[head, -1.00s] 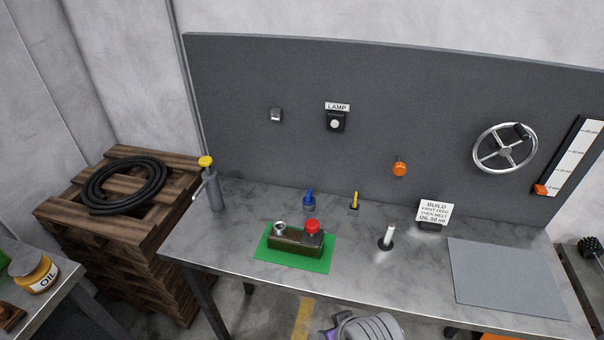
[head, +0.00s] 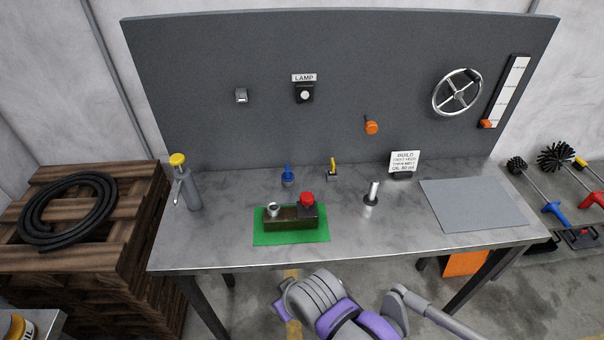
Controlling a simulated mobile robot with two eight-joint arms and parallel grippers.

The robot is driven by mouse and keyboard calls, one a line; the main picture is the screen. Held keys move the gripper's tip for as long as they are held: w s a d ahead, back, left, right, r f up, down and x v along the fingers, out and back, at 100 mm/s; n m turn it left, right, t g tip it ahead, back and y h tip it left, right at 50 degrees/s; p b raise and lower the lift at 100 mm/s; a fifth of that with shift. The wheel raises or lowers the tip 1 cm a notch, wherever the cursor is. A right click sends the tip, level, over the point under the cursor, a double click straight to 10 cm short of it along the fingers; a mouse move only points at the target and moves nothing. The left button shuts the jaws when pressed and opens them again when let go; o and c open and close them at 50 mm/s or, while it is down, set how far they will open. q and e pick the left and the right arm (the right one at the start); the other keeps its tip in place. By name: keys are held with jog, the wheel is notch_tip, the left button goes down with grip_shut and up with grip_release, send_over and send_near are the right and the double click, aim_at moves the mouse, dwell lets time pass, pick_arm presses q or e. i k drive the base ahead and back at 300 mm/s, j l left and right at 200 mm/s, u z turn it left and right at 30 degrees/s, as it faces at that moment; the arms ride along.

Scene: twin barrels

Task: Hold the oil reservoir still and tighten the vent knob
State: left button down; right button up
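The oil reservoir (head: 290,222) appears to be the small dark brown box on a green mat (head: 258,238) near the front left of the metal bench. A red knob (head: 306,198), probably the vent knob, sits on the right of its top, and a round silver-grey fitting (head: 272,209) sits on the left. I cannot tell how tight the knob is. Grey and purple parts of my arm show at the bottom middle, below the bench's front edge. No gripper fingertips show, and nothing of mine touches the reservoir.
Behind the mat stand a blue fitting (head: 288,177) and a yellow lever (head: 333,168). A grey pump bottle (head: 191,190) is at left, a metal post (head: 373,194) right of the mat. A grey pad (head: 473,204) covers the right. The back panel (head: 220,60) carries a handwheel (head: 457,92).

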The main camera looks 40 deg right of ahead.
aim_at(307, 198)
jog(key=j+z, duration=0.15)
jog(key=z, duration=0.25)
jog(key=i+j+z, duration=0.1)
jog(key=z, duration=0.3)
jog(key=j+z, duration=0.35)
jog(key=k+l, duration=0.05)
jog(key=l, duration=0.05)
